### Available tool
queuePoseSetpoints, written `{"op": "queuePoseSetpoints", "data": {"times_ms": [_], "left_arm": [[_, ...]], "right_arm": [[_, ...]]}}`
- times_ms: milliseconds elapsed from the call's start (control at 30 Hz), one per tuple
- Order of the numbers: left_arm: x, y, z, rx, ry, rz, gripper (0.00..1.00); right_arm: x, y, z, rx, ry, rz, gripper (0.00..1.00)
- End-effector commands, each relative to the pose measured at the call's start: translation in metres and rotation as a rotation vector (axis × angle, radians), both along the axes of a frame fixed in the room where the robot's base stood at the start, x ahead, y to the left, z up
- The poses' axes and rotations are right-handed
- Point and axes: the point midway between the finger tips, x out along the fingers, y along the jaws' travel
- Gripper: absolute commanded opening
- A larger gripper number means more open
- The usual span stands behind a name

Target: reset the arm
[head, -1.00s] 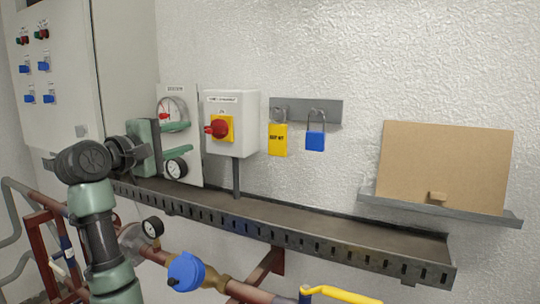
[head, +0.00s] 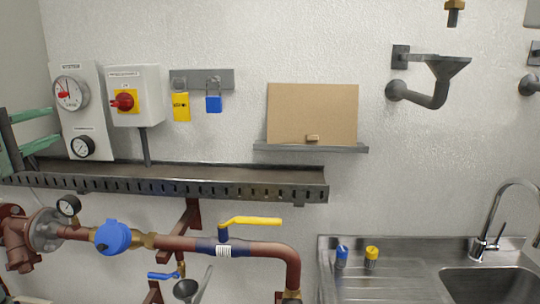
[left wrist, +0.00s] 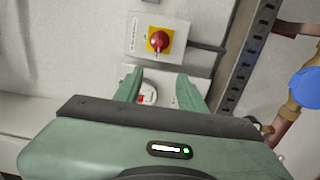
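My left gripper (head: 52,126) shows at the left edge of the head view, its two green fingers apart and nothing between them. In the left wrist view its fingers (left wrist: 160,82) are also spread. Beyond them is the white panel with the round gauge (head: 70,93), whose red pointer shows in the head view. The gauge is partly hidden by the fingers in the wrist view. In the head view the fingers are left of the panel, not seen touching it. My right gripper is in neither view.
A red-yellow rotary switch (head: 122,101) on a grey-white box, a yellow tag (head: 181,107) and a blue padlock (head: 213,103) are on the wall. A cable tray (head: 200,190) runs below. Pipes with a yellow-handled valve (head: 250,221) and a sink (head: 490,284) lie lower down.

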Motion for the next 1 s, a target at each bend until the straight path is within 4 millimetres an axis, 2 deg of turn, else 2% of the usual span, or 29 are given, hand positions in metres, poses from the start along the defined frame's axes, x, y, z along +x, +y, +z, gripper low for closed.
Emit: {"op": "queuePoseSetpoints", "data": {"times_ms": [33, 100, 367, 567, 667, 767, 867, 900, 1000], "left_arm": [[0.000, 0.000, 0.000, 0.000, 0.000, 0.000, 0.40], [0.003, -0.004, -0.013, 0.028, 0.024, 0.001, 0.40], [0.012, -0.020, -0.059, 0.139, 0.107, 0.002, 0.40], [0.016, -0.039, -0.117, 0.278, 0.206, -0.013, 0.40], [0.016, -0.052, -0.155, 0.368, 0.269, -0.030, 0.40], [0.010, -0.069, -0.205, 0.483, 0.349, -0.062, 0.40], [-0.006, -0.091, -0.269, 0.633, 0.448, -0.123, 0.40], [-0.016, -0.101, -0.297, 0.702, 0.490, -0.155, 0.40], [-0.049, -0.127, -0.362, 0.865, 0.586, -0.251, 0.40]], "right_arm": [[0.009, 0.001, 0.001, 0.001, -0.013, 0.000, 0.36], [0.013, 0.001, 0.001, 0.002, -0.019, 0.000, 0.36], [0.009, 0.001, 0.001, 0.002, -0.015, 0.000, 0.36], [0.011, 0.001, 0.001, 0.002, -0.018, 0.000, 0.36], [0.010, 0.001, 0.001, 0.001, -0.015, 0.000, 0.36], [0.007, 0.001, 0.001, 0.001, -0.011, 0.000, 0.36], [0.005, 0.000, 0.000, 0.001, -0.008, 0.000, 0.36], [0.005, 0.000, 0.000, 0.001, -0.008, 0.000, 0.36], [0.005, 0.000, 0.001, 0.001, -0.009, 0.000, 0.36]]}}
